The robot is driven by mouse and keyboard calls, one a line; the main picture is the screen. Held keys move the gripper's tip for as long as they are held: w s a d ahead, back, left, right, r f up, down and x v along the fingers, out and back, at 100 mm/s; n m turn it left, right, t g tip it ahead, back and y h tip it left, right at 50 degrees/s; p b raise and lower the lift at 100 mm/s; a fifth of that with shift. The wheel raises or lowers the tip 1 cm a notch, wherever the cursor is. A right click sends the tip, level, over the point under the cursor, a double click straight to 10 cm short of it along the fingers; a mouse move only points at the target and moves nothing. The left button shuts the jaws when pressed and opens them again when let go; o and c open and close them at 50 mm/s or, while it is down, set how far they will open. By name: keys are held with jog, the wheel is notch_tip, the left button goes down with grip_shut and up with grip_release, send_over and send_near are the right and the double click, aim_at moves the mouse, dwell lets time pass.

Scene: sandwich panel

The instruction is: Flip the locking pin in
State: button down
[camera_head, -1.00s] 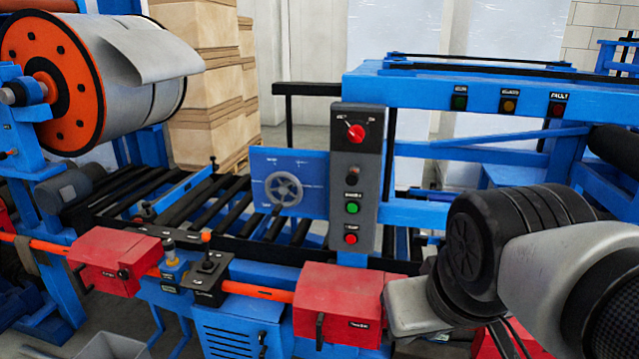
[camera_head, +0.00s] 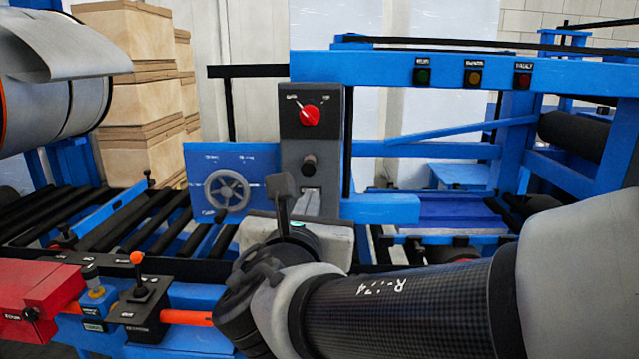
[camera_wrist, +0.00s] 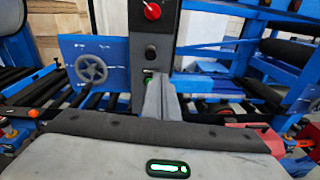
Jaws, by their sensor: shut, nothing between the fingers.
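No part is clearly marked as the locking pin, and I cannot tell which it is. A blue panel (camera_head: 205,165) carries a grey handwheel (camera_head: 228,190), with a small dark part (camera_head: 221,215) just below the wheel. A short upright post with a grey knob (camera_head: 95,285) stands on a blue and yellow base at the lower left. My gripper (camera_wrist: 160,82) is shut and empty in front of the grey control column (camera_wrist: 152,30), partly covering its lower buttons. In the head view, my arm hides most of my gripper.
The control column (camera_head: 310,135) has a red rotary switch (camera_head: 309,114) and a black knob (camera_head: 308,165). A lever with an orange ball (camera_head: 136,258) stands at the lower left. A red box (camera_head: 35,290) sits on the front rail. Black rollers (camera_head: 120,225) lie behind.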

aim_at(308, 169)
jog(key=shift+a+r+n, duration=0.15)
jog(key=shift+a+n, duration=0.55)
jog(key=shift+a, duration=0.2)
jog(key=shift+w, duration=0.15)
jog(key=w, duration=1.4)
jog(key=shift+d+f+b, duration=0.25)
jog(key=shift+d+b, duration=0.1)
jog(key=shift+b, duration=0.05)
jog(key=shift+s, duration=0.1)
